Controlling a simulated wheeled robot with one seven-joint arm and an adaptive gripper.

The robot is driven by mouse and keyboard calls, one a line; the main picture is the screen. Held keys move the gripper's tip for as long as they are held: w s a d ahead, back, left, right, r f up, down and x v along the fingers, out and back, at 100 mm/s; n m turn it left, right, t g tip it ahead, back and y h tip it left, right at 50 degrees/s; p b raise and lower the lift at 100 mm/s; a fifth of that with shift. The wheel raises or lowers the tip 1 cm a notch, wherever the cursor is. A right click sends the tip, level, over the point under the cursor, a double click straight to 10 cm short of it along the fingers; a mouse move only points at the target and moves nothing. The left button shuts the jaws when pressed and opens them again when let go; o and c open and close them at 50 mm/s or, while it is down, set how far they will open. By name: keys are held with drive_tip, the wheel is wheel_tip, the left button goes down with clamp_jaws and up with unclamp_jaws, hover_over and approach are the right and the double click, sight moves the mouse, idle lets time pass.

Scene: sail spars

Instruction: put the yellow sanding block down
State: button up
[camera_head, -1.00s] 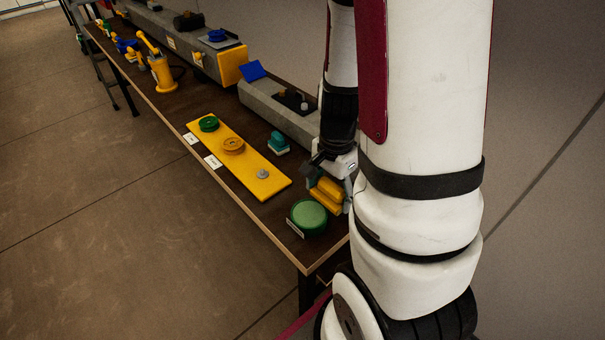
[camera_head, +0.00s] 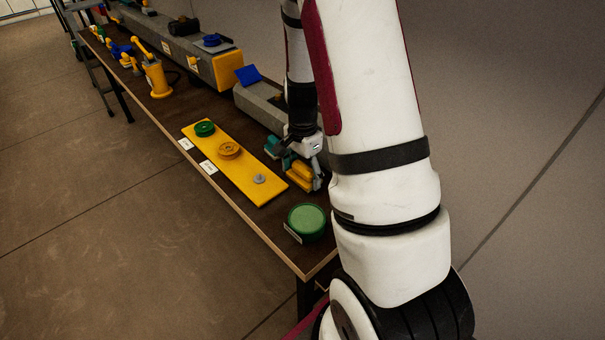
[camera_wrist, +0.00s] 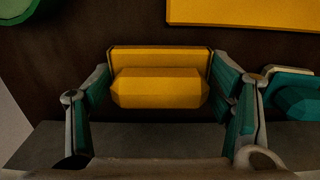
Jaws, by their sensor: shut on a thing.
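The yellow sanding block (camera_wrist: 160,88) is between the two teal-padded fingers of my gripper (camera_wrist: 158,95) in the wrist view. The fingers press on its two ends. In the head view the yellow block (camera_head: 301,176) hangs at my gripper (camera_head: 297,165), over or on the dark table, between the yellow board and the grey beam. Whether its underside touches the table cannot be told. My arm hides part of the table's right side.
A teal block (camera_wrist: 295,98) lies close beside my right finger in the wrist view. A yellow board (camera_head: 243,175) with round pieces lies to the left. A green round tin (camera_head: 307,221) stands nearer the table's end. A grey beam (camera_head: 262,107) runs behind.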

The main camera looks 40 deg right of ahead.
drive_tip(key=shift+f, duration=0.3)
drive_tip(key=shift+f, duration=0.1)
drive_tip(key=o, duration=1.6)
drive_tip(key=shift+c, duration=0.2)
